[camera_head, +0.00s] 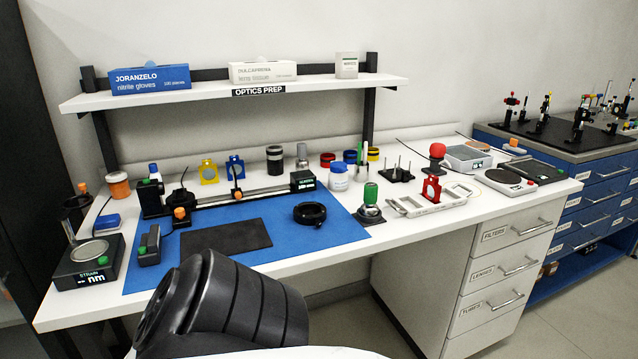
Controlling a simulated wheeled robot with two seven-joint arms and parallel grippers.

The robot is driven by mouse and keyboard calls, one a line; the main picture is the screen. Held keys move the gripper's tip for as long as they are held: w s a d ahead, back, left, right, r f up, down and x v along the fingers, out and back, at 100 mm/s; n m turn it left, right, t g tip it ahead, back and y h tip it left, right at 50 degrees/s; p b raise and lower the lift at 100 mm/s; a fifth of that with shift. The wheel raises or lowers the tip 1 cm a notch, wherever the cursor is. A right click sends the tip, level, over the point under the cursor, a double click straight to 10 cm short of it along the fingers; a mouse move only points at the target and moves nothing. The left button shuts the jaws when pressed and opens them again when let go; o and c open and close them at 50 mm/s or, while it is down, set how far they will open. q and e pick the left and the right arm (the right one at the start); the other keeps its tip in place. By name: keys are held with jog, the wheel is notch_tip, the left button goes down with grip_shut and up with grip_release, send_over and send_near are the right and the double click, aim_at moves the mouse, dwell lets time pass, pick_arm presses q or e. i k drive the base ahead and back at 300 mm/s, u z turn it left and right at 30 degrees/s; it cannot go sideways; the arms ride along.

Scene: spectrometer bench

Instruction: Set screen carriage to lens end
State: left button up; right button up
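A dark optical rail (255,190) lies along the back of the blue mat (300,236). A black box with a small display (303,180) sits at its right end. A black block (152,197) stands at its left end. Near the left end a black carriage with an orange knob (181,217) sits on or against the rail. I cannot tell which part is the screen carriage or which end is the lens end. Neither gripper is in view; a dark ribbed part, apparently mine, fills the bottom centre.
A black ring (309,213) and a dark pad (226,238) lie in front. A green-knobbed device (370,202) stands at the mat's right. A shelf (340,86) overhangs the back.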

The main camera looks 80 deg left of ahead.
aim_at(237, 193)
jog(key=k, duration=0.85)
jog(key=u, duration=0.4)
